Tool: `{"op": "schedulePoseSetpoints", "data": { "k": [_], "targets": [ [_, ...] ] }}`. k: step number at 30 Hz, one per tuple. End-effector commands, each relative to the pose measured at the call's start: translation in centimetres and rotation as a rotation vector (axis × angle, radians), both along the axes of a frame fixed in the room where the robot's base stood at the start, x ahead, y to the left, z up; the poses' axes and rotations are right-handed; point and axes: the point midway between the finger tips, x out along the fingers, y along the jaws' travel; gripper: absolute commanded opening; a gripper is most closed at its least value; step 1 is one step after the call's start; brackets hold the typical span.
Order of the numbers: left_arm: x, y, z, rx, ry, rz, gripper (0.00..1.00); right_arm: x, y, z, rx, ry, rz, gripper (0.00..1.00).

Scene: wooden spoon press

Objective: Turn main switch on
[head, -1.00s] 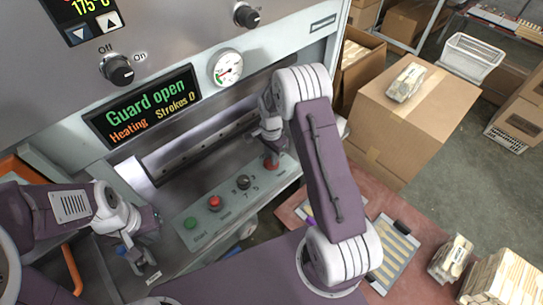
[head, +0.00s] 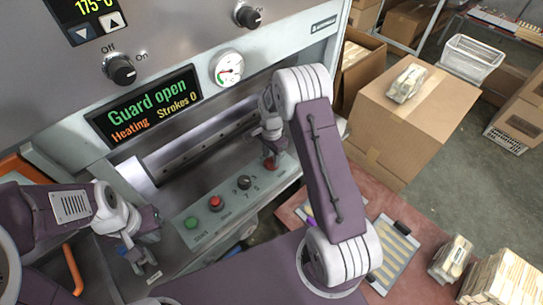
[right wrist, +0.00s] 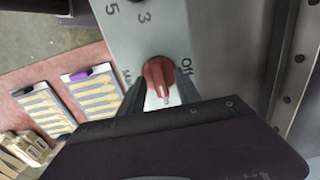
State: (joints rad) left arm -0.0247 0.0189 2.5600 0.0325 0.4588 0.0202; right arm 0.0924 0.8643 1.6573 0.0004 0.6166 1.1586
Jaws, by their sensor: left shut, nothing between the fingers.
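The main switch is a red rotary knob (right wrist: 158,72) on the grey panel, between an "Off" label at its right and a partly covered label at its left. It also shows in the head view (head: 270,162) at the right end of the control strip. My right gripper (right wrist: 162,88) is at the knob, one dark finger on each side and a visible gap between them. I cannot tell whether either finger touches it. My left gripper (head: 134,252) is shut and empty, low at the left, away from the switch.
The control strip also carries a green button (head: 191,222), a red button (head: 215,202) and a black selector (head: 244,182). The display (head: 147,105) reads "Guard open", "Heating", "Strokes 0". A red table (head: 385,208) with trays and a cardboard box (head: 405,120) are at the right.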

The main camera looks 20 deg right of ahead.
Motion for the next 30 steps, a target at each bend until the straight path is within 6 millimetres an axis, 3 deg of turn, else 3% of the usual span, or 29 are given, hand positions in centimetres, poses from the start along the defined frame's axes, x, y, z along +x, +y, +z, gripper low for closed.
{"op": "schedulePoseSetpoints", "data": {
  "k": [5, 12, 16, 30],
  "targets": [
    [0.0, 0.0, -0.4, 0.0, 0.0, 0.0, 0.0, 0.0, 0.0, 1.1, 0.0, -0.002, 0.001, 0.4],
    [0.0, 0.0, -1.4, 0.0, 0.0, 0.0, 0.0, 0.0, 0.1, 6.4, -0.001, -0.004, 0.0, 0.4],
    [0.0, 0.0, -1.5, 0.0, 0.0, 0.0, 0.0, 0.0, 0.1, 8.4, -0.001, -0.003, 0.0, 0.4],
    [0.0, 0.0, -1.5, 0.0, 0.0, 0.0, 0.0, -0.1, 0.1, 9.1, -0.001, 0.0, 0.0, 0.4]
  ]
}}
